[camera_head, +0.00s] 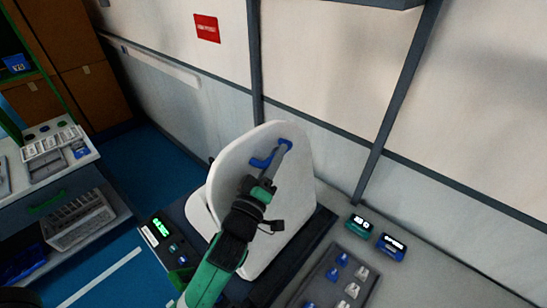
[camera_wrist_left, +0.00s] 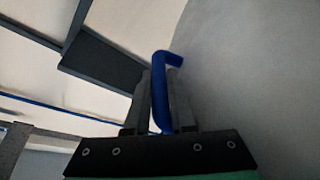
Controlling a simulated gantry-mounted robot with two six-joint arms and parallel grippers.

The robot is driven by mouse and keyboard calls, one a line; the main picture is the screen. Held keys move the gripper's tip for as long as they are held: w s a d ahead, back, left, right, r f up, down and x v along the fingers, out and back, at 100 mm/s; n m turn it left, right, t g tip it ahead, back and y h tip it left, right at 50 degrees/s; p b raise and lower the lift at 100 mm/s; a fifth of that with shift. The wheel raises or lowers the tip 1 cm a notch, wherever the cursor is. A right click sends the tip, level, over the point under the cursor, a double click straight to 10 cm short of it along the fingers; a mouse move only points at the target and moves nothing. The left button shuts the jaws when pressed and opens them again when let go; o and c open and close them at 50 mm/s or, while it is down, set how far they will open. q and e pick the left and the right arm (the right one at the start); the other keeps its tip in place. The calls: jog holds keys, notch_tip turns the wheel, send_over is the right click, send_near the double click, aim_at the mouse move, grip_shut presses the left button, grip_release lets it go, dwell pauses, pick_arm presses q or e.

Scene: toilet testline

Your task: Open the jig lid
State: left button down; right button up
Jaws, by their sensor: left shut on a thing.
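The white jig lid (camera_head: 302,185) stands steeply raised over the dark jig base (camera_head: 315,232) in the head view. A blue handle (camera_head: 285,145) is fixed to its face near the top. My left gripper (camera_head: 280,153) reaches up across the lid and is shut on the handle. In the left wrist view, the two fingers of my left gripper (camera_wrist_left: 160,98) stand on either side of the blue handle (camera_wrist_left: 161,65). The pale lid surface (camera_wrist_left: 250,80) fills the right side there. My arm hides part of the lid. My right gripper is not in view.
A small control box (camera_head: 163,240) with a green display sits left of the jig. Two small display devices (camera_head: 390,246) and a grey tray (camera_head: 318,281) of blue and white parts lie to the right. A panelled wall (camera_head: 340,60) stands behind the lid.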

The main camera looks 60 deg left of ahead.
pick_arm(q)
jog(key=shift+w+d+r, duration=0.1)
jog(key=shift+w+d, duration=0.05)
jog(key=shift+d, duration=0.25)
jog(key=c, duration=1)
grip_release()
jog(key=shift+c, duration=0.2)
jog(key=b+v, duration=0.1)
jog(key=v, duration=1)
jog(key=shift+s+b, duration=0.3)
jog(key=shift+b, duration=0.1)
jog(key=shift+d, duration=0.1)
